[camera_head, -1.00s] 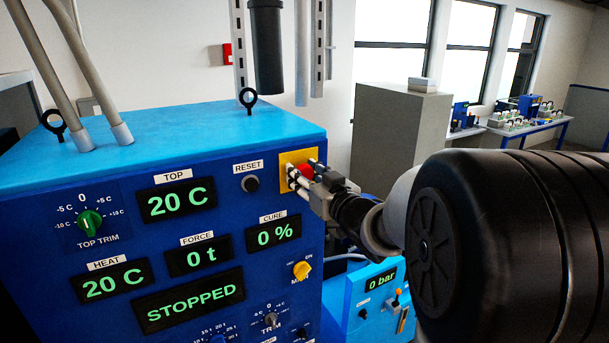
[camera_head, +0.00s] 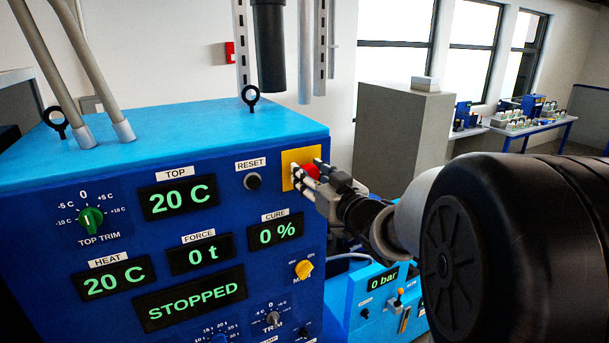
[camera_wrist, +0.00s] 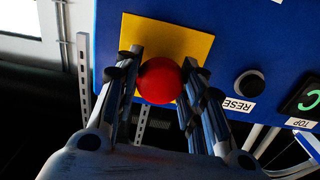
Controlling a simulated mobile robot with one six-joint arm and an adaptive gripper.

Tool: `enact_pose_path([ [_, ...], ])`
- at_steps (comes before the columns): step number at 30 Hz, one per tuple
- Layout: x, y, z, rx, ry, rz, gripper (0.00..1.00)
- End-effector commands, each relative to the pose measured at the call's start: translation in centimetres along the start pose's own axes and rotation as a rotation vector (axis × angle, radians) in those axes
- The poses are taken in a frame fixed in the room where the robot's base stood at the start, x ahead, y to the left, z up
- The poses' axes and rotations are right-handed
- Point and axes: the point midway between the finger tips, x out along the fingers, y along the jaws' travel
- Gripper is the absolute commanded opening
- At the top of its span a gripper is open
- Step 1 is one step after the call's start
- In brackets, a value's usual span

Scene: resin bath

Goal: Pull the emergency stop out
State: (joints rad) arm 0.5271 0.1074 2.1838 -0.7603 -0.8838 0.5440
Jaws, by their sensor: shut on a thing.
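The emergency stop is a red round button on a yellow square plate (camera_head: 291,158) at the upper right of the blue panel. The red button (camera_wrist: 160,80) shows between my fingers in the wrist view, and partly in the head view (camera_head: 312,170). My gripper (camera_wrist: 160,84) reaches it from the front right, with one finger on each side. It is shut on the button. The fingers hide part of the button and plate in the head view. The panel's display (camera_head: 190,300) reads STOPPED.
The black reset button (camera_head: 253,181) sits just left of the yellow plate. A yellow switch (camera_head: 304,269) is below it. A small blue unit reading 0 bar (camera_head: 366,312) stands low to the right. A grey cabinet (camera_head: 400,140) stands behind my arm.

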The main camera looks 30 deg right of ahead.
Motion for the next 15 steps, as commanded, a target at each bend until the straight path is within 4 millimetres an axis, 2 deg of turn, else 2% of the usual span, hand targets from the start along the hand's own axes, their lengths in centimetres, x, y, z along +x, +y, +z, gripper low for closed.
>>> enact_pose_path([
  [1, -0.04, 0.0, 0.16, 0.001, -0.004, 0.0, 0.0],
  [2, -0.04, 0.0, 0.17, 0.001, -0.004, 0.0, 0.38],
  [11, -0.01, 0.02, 0.13, 0.001, -0.003, 0.001, 0.58],
  [15, 0.0, 0.02, 0.11, 0.001, -0.003, 0.001, 0.58],
])
